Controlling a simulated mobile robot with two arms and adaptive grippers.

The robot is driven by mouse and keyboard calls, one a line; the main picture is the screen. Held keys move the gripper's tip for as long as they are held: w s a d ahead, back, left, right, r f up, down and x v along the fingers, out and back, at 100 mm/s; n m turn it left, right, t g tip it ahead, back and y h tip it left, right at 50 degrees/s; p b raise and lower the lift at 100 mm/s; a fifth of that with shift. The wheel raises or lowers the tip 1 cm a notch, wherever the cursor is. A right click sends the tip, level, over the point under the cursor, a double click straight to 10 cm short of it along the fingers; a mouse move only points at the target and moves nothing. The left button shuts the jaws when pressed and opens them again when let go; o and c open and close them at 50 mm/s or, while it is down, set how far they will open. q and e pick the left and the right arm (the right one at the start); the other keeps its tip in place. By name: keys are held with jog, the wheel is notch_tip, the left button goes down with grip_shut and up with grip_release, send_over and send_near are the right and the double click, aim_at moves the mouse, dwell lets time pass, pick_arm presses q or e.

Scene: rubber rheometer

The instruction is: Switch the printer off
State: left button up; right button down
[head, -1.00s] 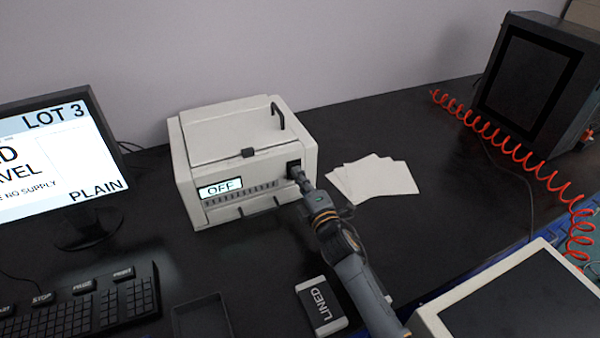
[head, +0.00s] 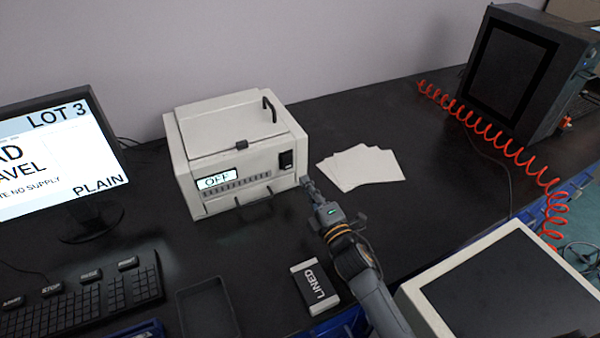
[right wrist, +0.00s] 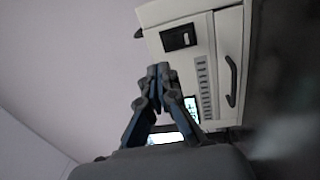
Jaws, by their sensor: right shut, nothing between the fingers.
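The printer (head: 215,145) is a white box on the black bench, left of the middle in the head view. Its small display (head: 217,182) reads OFF. A black rocker switch (head: 286,160) sits at the right end of its front face; it also shows in the right wrist view (right wrist: 180,38). My right gripper (head: 306,182) is shut and empty, just in front of the printer's lower right corner, below the switch and apart from it. In the right wrist view the closed fingertips (right wrist: 158,70) point toward the printer. My left gripper is not in view.
White sheets (head: 360,167) lie right of the printer. A monitor (head: 60,160) and keyboard (head: 85,290) stand at the left. A red coiled hose (head: 490,135) runs at the right.

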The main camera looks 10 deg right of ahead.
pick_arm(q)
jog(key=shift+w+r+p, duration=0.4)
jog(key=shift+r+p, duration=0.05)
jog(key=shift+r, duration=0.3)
pick_arm(e)
jog(key=s, duration=0.3)
jog(key=s+r, duration=0.1)
jog(key=shift+s+d, duration=0.25)
jog(key=shift+d, duration=0.1)
